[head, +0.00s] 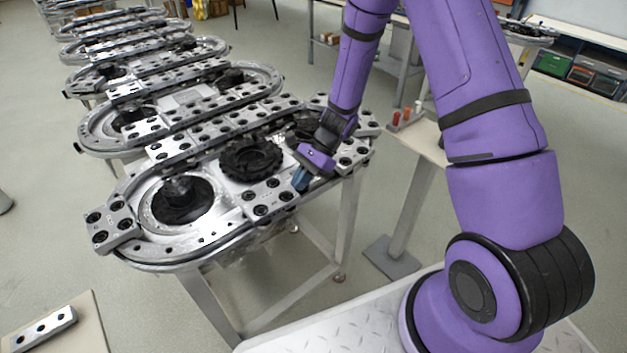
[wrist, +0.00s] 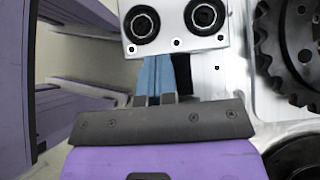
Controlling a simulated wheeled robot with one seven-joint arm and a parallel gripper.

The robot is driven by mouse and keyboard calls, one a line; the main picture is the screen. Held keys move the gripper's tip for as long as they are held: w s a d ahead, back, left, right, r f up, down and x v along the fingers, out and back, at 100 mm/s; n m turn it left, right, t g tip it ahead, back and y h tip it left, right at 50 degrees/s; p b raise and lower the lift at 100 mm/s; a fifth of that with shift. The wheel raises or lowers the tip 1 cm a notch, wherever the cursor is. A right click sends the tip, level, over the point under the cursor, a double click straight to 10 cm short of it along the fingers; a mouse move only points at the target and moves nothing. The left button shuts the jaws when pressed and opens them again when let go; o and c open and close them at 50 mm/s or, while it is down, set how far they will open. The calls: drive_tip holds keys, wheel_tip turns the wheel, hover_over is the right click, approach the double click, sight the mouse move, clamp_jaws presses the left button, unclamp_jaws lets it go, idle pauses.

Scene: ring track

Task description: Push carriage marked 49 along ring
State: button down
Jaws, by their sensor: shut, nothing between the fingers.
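A metal carriage (head: 268,198) with several black rollers sits on the near straight of the closest ring track (head: 205,222). My gripper (head: 301,181) is shut and empty, low at this carriage's right end. In the wrist view, the blue fingers (wrist: 158,75) are together, their tips at the edge of the carriage plate (wrist: 178,40); I cannot tell whether they touch. Another carriage (head: 112,228) sits at the track's left end, and one (head: 352,153) at the right end behind my gripper. No number 49 is legible on any carriage.
A black toothed wheel (head: 250,158) and a dark round hub (head: 183,198) lie inside the ring. More ring tracks (head: 180,95) stand behind. A small stand with red pegs (head: 405,115) is to the right. A loose plate (head: 42,330) lies on a board at lower left.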

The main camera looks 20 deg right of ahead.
sight(259, 207)
drive_tip(key=s+a, duration=0.1)
drive_tip(key=a, duration=0.2)
drive_tip(key=s+a, duration=0.1)
drive_tip(key=a, duration=0.3)
drive_tip(key=s+a, duration=0.1)
drive_tip(key=a, duration=0.3)
drive_tip(key=shift+s, duration=0.4)
